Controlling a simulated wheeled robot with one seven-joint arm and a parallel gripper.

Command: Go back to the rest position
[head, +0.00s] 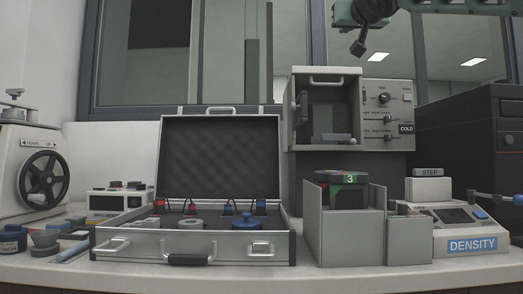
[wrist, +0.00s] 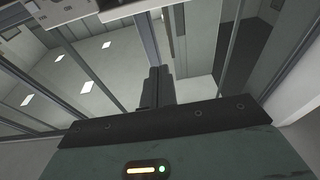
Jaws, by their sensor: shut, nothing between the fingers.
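My gripper (head: 357,49) hangs at the top right of the head view, high above the bench and in front of the window. Its dark fingers are together and nothing shows between them. In the wrist view, the shut fingers (wrist: 158,78) point away from the camera toward the window frames and the ceiling lights. No bench object is near the fingers or touches them.
An open case (head: 195,246) stands on the bench. A grey holder (head: 343,236) contains a block marked 3 (head: 348,180). A DENSITY scale (head: 471,245) stands right. The air around my gripper looks clear.

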